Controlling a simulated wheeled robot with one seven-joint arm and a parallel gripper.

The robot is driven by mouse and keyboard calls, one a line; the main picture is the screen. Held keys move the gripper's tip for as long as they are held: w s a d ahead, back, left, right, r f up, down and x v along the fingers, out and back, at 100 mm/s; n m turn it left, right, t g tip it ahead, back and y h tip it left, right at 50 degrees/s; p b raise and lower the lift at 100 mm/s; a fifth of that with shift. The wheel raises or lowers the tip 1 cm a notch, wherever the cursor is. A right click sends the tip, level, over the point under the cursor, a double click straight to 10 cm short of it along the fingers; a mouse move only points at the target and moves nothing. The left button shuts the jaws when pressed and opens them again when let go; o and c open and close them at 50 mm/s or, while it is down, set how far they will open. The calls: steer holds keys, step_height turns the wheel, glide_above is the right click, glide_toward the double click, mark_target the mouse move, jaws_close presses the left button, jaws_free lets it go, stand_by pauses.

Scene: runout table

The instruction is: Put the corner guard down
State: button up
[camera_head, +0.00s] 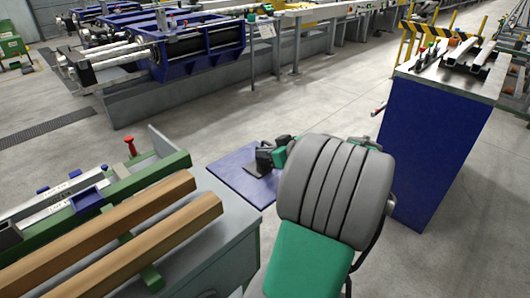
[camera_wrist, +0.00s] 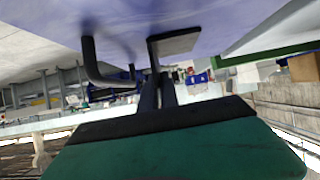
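The corner guard appears to be the small dark angled plate (camera_head: 257,169) at or just above the blue mat (camera_head: 225,170) in the head view. In the wrist view it seems to be the dark bent plate (camera_wrist: 180,43) in front of the blue surface. My gripper (camera_head: 264,156) is low over the mat, right at the guard. In the wrist view a dark hooked part stands to the left of the plate, and two dark bars run up towards it. Whether the fingers grip the guard, and whether it touches the mat, I cannot tell.
A workbench (camera_head: 235,262) with wooden beams (camera_head: 150,232) and a green rail is at the left. A blue cabinet (camera_head: 425,140) with metal pieces on top stands at the right. Blue machinery (camera_head: 200,48) is at the back. Open floor lies between.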

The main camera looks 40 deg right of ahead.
steer(key=o, duration=0.4)
steer(key=shift+r, duration=0.2)
steer(key=p+v, duration=0.1)
steer(key=v, duration=1.1)
steer(key=shift+p, duration=0.4)
steer(key=w+a+r+g+y+p, duration=0.15)
steer(key=w+a+p, duration=0.25)
steer(key=a, duration=0.4)
steer(key=w+a+r+g+p, duration=0.1)
steer(key=w+a+g+p, duration=0.3)
steer(key=a, duration=0.3)
steer(key=s+a+r+g+p, duration=0.1)
steer(key=s+a+p, duration=0.1)
steer(key=a, duration=0.4)
steer(key=s+a+r+g+h+p, duration=0.1)
steer(key=s+a+p, duration=0.2)
steer(key=a, duration=0.3)
steer(key=s+a+r+g+p, duration=0.1)
steer(key=s+a+r+p, duration=0.1)
steer(key=a+p, duration=0.2)
steer(key=shift+s+a+h, duration=0.15)
steer(key=shift+a+h, duration=0.2)
steer(key=shift+a, duration=1.15)
